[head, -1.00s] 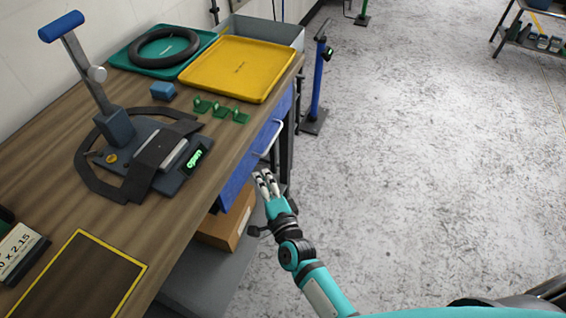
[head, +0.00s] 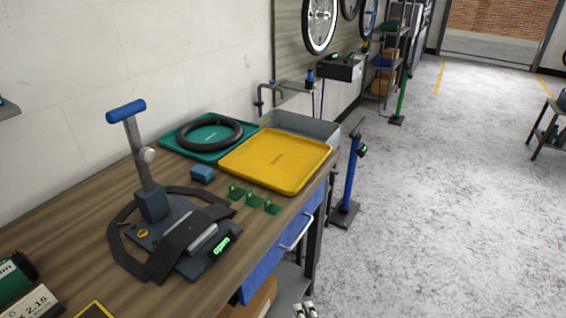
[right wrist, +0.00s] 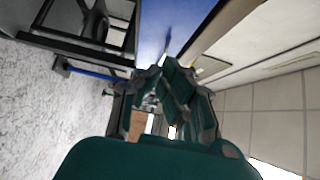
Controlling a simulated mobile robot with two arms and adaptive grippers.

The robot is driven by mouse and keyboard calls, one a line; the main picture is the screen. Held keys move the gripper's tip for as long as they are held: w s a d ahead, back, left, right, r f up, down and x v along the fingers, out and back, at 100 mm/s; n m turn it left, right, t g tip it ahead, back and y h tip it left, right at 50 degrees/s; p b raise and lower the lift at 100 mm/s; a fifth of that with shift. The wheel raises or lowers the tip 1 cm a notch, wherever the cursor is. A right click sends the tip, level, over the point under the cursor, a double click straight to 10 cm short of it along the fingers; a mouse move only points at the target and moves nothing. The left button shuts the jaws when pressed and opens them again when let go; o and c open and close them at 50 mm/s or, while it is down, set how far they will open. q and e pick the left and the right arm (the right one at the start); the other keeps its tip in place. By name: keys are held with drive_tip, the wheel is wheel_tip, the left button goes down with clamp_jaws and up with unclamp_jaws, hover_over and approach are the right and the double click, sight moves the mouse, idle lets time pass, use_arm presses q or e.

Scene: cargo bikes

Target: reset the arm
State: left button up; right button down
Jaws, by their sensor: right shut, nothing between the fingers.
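My right gripper (head: 305,310) shows only as pale fingertips at the bottom edge of the head view, low beside the workbench's right side. The rest of that arm is out of the head view. In the right wrist view the dark green fingers (right wrist: 168,82) are shut and hold nothing. The blue drawer front (right wrist: 170,22) shows just beyond the fingers; I cannot tell how wide the gap is. My left gripper is not in view.
The workbench (head: 75,215) bears a clamp press (head: 152,200), a yellow tray (head: 285,155), a green tray (head: 180,140) with a black ring (head: 208,122), and small green clips (head: 254,200). A blue stand (head: 350,185) is on the floor.

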drive_tip(key=s+d+f+n+g, duration=0.1)
drive_tip(key=s+f+n+g, duration=0.2)
drive_tip(key=f, duration=0.6)
drive_tip(key=s+d+f+n+g+p, duration=0.15)
drive_tip(key=s+f+n, duration=0.25)
drive_tip(key=f, duration=0.5)
drive_tip(key=s+d+f+n+g, duration=0.1)
drive_tip(key=s+f+n+g, duration=0.2)
drive_tip(key=f, duration=0.6)
drive_tip(key=s+d+f+n+g+h, duration=0.1)
drive_tip(key=s+d+f+n+g, duration=0.3)
drive_tip(key=s, duration=0.8)
drive_tip(key=s+d+f+n+g+h, duration=0.2)
drive_tip(key=s+d+f+n+g, duration=0.2)
drive_tip(key=s+d+f, duration=0.5)
drive_tip(key=s+f+g, duration=0.1)
drive_tip(key=s+f, duration=0.1)
drive_tip(key=s, duration=0.1)
drive_tip(key=shift+s+f+p, duration=0.3)
drive_tip(key=shift+s, duration=0.1)
